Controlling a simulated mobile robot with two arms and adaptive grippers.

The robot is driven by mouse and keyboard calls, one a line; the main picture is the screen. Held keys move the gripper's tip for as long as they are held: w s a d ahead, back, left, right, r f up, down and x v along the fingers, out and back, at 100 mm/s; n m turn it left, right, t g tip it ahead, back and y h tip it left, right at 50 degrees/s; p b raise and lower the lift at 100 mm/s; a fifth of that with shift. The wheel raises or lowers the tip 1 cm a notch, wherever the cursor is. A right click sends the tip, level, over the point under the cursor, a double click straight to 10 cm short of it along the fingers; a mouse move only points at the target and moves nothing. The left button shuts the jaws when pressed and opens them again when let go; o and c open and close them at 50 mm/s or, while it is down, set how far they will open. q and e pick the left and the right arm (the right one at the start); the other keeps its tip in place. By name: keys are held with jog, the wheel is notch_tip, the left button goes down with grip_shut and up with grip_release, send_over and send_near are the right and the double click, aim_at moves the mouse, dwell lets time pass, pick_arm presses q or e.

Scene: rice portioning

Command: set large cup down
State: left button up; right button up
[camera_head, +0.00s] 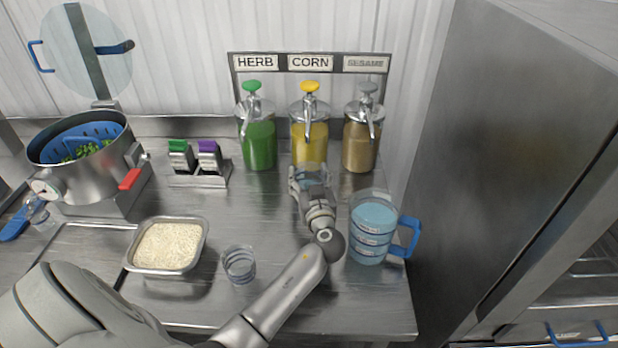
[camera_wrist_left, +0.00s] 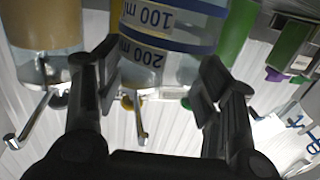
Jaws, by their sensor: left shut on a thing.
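My left gripper (camera_head: 311,174) is in front of the corn dispenser. It is shut on the large cup, a clear cup with blue bands and "100 ml" and "200 ml" marks. In the left wrist view the large cup (camera_wrist_left: 165,45) sits between the two dark fingers (camera_wrist_left: 158,85). In the head view the gripper hides most of the cup, so I cannot tell whether its base touches the table. My right gripper is not in view.
Herb (camera_head: 259,145), corn (camera_head: 309,148) and sesame (camera_head: 359,148) dispensers stand behind the gripper. A blue-handled pitcher (camera_head: 371,244) stands right, a small clear cup (camera_head: 239,264) front left. A rice tray (camera_head: 128,260) and steel pot (camera_head: 95,178) are left.

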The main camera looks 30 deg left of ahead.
pick_arm(q)
jog(key=shift+f, duration=0.1)
jog(key=o, duration=1.1)
jog(key=shift+c, duration=0.2)
jog(key=o, duration=0.4)
jog(key=shift+o, duration=0.2)
